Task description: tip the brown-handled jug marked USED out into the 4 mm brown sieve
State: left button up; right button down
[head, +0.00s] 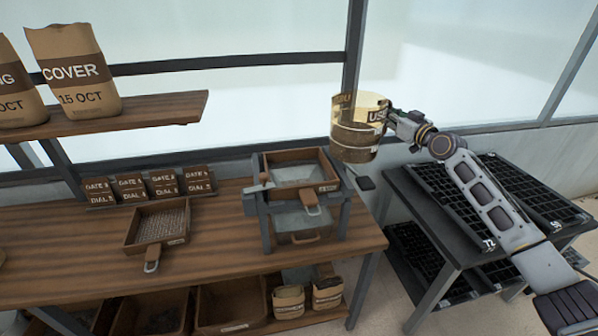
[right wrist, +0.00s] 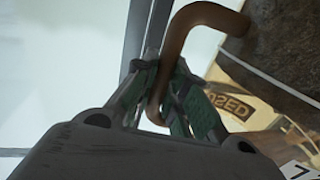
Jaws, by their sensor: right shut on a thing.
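The clear yellowish jug (head: 357,138) marked USED is up in the air, right of and above the sieve stand, and looks roughly upright in the head view. It holds brown material. My right gripper (head: 398,121) is shut on its brown handle, which shows between the fingers (right wrist: 162,85) in the right wrist view; the jug's label (right wrist: 236,110) shows there too. A brown wooden sieve (head: 325,186) with a handle sits on the stand at the bench's right end; its label is too small to read surely. My left gripper is not in view.
Another brown sieve (head: 134,232) lies on the bench (head: 60,250), left of the stand (head: 263,222). Several small dial cards (head: 163,183) stand behind it. A dark rack (head: 440,240) with black trays is at the right. Paper bags (head: 78,70) stand on the shelf (head: 150,112).

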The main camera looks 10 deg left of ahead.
jog(key=shift+r, duration=0.3)
